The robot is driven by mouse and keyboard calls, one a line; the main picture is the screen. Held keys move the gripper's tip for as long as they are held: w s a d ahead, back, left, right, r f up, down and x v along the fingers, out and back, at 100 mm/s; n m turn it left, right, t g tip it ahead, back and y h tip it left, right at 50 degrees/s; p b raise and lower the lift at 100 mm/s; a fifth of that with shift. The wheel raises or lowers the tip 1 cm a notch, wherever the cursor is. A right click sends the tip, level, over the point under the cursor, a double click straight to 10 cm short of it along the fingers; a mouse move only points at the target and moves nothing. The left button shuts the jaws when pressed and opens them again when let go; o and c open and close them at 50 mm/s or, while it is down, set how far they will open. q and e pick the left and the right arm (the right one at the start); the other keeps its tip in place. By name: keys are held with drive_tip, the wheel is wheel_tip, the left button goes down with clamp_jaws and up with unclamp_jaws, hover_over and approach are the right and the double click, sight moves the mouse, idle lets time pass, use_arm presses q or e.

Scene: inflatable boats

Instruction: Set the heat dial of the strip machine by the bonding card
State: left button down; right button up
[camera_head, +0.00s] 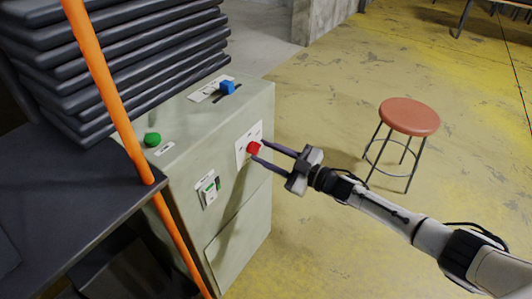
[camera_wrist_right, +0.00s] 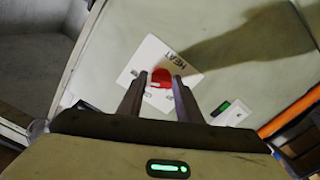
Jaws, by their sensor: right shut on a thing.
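The strip machine (camera_head: 238,225) is a pale green-grey cabinet left of centre in the head view. Its red heat dial (camera_head: 253,148) sits on a white plate (camera_head: 241,152) on the side face. My right gripper (camera_head: 257,152) reaches in from the right and is shut on the dial, one finger on each side. In the right wrist view the dial (camera_wrist_right: 161,77) shows between the fingertips, on a white plate (camera_wrist_right: 150,58) marked HEAT. The dial's exact setting is hard to read. No bonding card can be made out for sure. My left gripper is not in view.
On the machine's top are a green button (camera_head: 152,139) and a blue knob (camera_head: 227,87) on a slotted plate. A green-lit switch (camera_head: 210,187) is on the front. An orange pole (camera_head: 108,85) crosses the left, beside stacked dark slabs (camera_head: 130,55). A red stool (camera_head: 409,117) stands right; floor around it is clear.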

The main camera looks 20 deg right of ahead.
drive_tip(key=o, duration=0.9)
drive_tip(key=shift+c, duration=0.2)
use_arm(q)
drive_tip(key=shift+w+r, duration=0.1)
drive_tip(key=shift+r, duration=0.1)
use_arm(e)
drive_tip(key=shift+o, duration=0.9)
use_arm(q)
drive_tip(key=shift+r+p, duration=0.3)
drive_tip(key=shift+p, duration=0.35)
use_arm(e)
drive_tip(key=v, duration=1)
drive_tip(key=shift+d, duration=0.2)
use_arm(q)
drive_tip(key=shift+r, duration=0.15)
use_arm(e)
drive_tip(key=shift+s, duration=0.15)
